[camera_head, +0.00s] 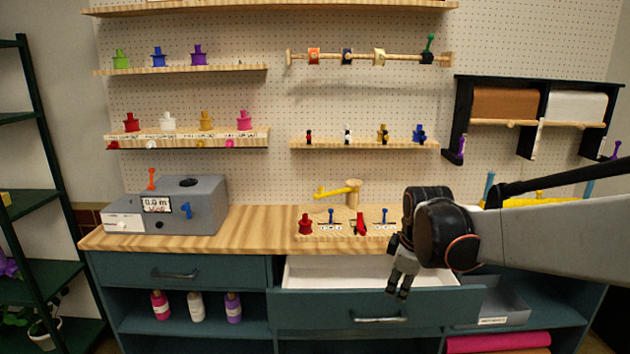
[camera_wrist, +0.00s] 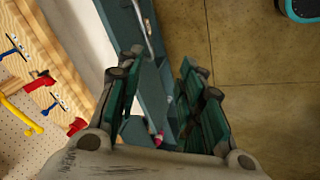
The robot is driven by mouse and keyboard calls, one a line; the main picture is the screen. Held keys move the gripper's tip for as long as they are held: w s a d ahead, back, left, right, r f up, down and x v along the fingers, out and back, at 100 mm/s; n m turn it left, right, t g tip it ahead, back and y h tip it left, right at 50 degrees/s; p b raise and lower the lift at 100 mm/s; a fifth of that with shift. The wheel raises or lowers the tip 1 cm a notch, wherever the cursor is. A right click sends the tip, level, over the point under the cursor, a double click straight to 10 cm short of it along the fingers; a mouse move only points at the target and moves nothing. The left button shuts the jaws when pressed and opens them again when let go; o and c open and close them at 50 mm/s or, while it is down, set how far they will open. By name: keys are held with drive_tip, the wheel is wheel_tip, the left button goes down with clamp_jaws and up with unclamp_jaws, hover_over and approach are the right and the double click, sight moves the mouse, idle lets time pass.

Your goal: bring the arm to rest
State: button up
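My gripper (camera_head: 398,288) hangs fingers-down in front of the workbench, over the front of the pulled-out drawer (camera_head: 340,273) in the head view. In the wrist view my gripper (camera_wrist: 158,72) shows its two green-padded fingers apart, with nothing between them. Through the gap I see the dark drawer front and, lower down, a small pink bottle. My grey arm comes in from the right side of the head view and hides part of the bench's right end.
The wooden benchtop (camera_head: 255,232) carries a grey machine (camera_head: 190,205) with a display at left and a small tool board with red and blue pieces in the middle. Several bottles stand on the shelf below. The wall shelves hold coloured pieces. A dark rack (camera_head: 35,150) stands at far left.

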drive_tip(key=s+r+m+t, duration=0.2)
drive_tip(key=s+m, duration=1)
drive_tip(key=s, duration=1.3)
drive_tip(key=shift+d+t, duration=0.15)
drive_tip(key=shift+t, duration=0.55)
drive_tip(key=shift+w+r, duration=0.1)
